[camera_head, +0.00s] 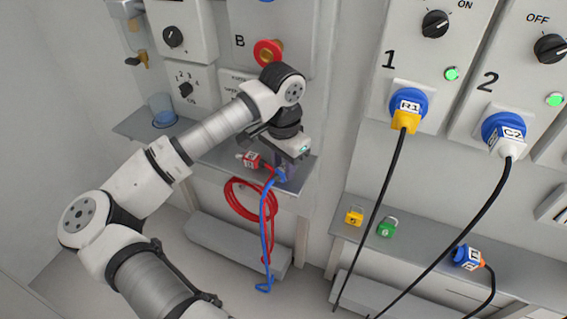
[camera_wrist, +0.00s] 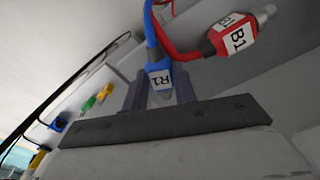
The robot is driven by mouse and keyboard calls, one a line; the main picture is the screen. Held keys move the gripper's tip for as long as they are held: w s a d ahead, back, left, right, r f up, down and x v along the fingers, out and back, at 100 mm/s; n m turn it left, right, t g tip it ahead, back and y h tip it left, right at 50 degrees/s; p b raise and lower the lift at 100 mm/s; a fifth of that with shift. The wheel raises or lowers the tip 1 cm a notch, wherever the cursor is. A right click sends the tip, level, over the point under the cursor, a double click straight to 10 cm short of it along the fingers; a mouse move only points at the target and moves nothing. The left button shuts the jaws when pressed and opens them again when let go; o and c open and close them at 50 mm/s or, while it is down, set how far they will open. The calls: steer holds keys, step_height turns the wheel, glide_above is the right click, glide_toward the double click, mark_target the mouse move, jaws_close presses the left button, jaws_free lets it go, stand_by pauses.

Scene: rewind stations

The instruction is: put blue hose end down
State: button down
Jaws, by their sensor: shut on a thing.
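My gripper (camera_head: 287,160) is low over the small shelf below panel B, pointing down. It is shut on the blue hose end (camera_wrist: 161,82), which has a white label and sits between the fingers in the wrist view. In the head view the blue hose end (camera_head: 281,174) shows just under the fingers, near the shelf's front edge. Its blue hose (camera_head: 267,215) hangs over that edge. I cannot tell whether the end touches the shelf (camera_head: 302,170).
The red hose end (camera_head: 250,160) marked B1 lies on the shelf just left of my gripper; its red hose (camera_head: 236,203) hangs coiled below. A cup (camera_head: 163,110) stands on the shelf's left part. Yellow (camera_head: 354,216) and green (camera_head: 387,227) padlocks sit on the right shelf.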

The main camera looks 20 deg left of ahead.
mark_target(283, 169)
steer(key=shift+f+b, duration=0.25)
steer(key=shift+b, duration=0.05)
steer(key=c, duration=1.1)
jaws_free()
steer(key=shift+r, duration=0.15)
steer(key=shift+r+p, duration=0.25)
steer(key=shift+p, duration=0.25)
step_height(283, 169, up, 7)
steer(key=shift+s+r, duration=0.1)
